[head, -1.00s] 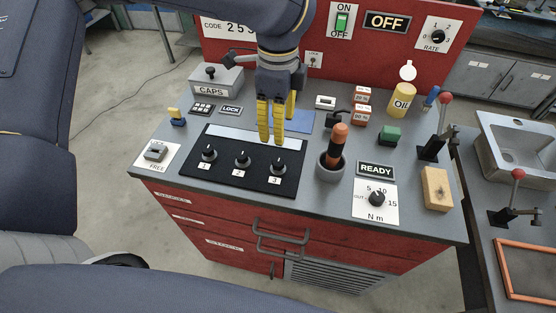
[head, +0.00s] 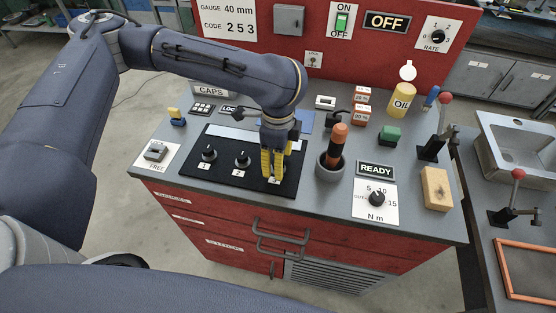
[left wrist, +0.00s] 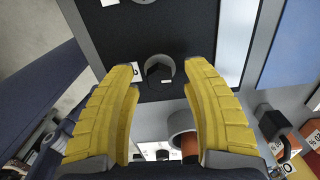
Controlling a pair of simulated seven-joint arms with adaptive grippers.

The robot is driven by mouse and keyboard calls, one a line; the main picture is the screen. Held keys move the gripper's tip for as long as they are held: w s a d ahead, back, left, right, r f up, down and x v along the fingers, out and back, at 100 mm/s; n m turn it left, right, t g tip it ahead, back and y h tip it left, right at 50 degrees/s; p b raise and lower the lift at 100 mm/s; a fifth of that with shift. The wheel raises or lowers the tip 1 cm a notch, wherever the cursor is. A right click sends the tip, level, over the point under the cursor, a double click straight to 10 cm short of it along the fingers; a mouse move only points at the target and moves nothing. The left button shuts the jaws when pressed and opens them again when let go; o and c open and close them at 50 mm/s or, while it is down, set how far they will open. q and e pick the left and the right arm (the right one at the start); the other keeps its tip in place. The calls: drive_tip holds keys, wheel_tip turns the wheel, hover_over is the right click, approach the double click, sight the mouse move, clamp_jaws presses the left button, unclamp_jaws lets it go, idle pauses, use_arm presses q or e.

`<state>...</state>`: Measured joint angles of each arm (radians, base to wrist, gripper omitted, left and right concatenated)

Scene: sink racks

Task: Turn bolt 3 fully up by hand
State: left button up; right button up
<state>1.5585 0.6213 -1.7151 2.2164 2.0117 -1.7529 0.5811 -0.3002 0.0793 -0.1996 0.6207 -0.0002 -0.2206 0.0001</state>
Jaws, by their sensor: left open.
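Bolt 3 is mostly hidden behind my left gripper (head: 272,164) in the head view. In the left wrist view bolt 3 (left wrist: 158,69) is a dark knob in a grey ring on the black panel (left wrist: 105,30), with a partly covered white label beside it. My left gripper's yellow fingers (left wrist: 165,76) are open on either side of it, with gaps between the knob and both fingers. Bolt 1 (head: 208,154) and bolt 2 (head: 242,160) stand to the left on the same panel. My right gripper is not in view.
A grey cup (head: 329,168) holding an orange-handled tool stands just right of the panel. A READY sign (head: 375,169) and an N m dial (head: 377,198) are further right. The caps box (head: 210,89) is behind the left arm. Bare bench top lies along the front edge.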

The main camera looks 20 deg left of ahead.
use_arm(q)
drive_tip(key=shift+f, duration=0.2)
clamp_jaws()
idle(0.4)
